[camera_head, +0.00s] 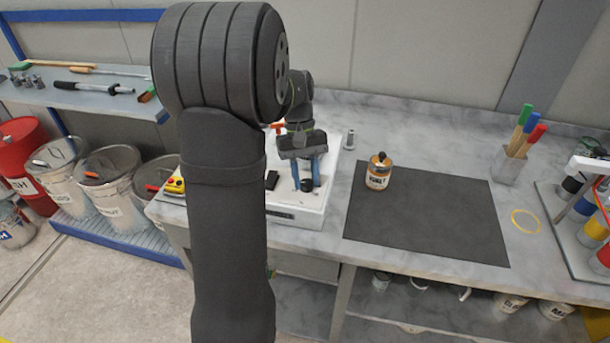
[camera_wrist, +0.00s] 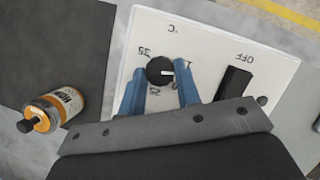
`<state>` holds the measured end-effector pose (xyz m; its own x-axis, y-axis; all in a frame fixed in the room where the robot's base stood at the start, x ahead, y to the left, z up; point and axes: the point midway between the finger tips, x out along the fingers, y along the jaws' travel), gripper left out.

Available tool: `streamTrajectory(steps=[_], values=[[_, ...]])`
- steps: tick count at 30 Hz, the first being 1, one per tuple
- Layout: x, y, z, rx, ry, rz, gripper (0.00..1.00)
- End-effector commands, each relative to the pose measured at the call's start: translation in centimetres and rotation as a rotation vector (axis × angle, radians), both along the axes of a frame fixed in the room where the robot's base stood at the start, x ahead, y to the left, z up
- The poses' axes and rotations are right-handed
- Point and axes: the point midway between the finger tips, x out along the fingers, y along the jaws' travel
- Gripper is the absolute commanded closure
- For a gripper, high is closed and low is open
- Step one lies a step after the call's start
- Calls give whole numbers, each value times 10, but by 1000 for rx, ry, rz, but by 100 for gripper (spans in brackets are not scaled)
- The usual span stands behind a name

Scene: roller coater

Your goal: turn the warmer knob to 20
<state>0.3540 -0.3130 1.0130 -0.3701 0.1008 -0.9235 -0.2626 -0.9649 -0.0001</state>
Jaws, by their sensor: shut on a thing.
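The black round warmer knob (camera_wrist: 157,66) sits on the white panel of the warmer (camera_wrist: 140,32). Its white mark points to the right in the wrist view. The printed 35 is at its upper left and 25 below it; numbers on the right are partly hidden by a finger. My gripper (camera_wrist: 160,85) has its blue fingers on either side of the knob, shut on it. In the head view my gripper (camera_head: 306,176) points down at the knob (camera_head: 307,186) on the warmer's front part (camera_head: 290,215).
A black switch (camera_wrist: 233,82) marked OFF is beside the knob. An orange-labelled bottle (camera_head: 378,172) stands on the dark mat (camera_head: 430,220) right of the warmer. A brush holder (camera_head: 508,166) is further right. My arm hides the warmer's left part.

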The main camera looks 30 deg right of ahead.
Motion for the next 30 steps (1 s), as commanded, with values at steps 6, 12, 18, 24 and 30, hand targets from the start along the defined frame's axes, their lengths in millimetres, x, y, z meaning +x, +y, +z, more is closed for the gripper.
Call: streamTrajectory(steps=[6,12,18,24,30], values=[[-1,-3,0,0,-1,-206,93],[-2,-4,0,-1,-1,-393,93],[-2,-5,0,-1,-2,-555,93],[-3,-5,0,-1,-2,-677,93],[-3,-5,1,-1,-2,-749,93]])
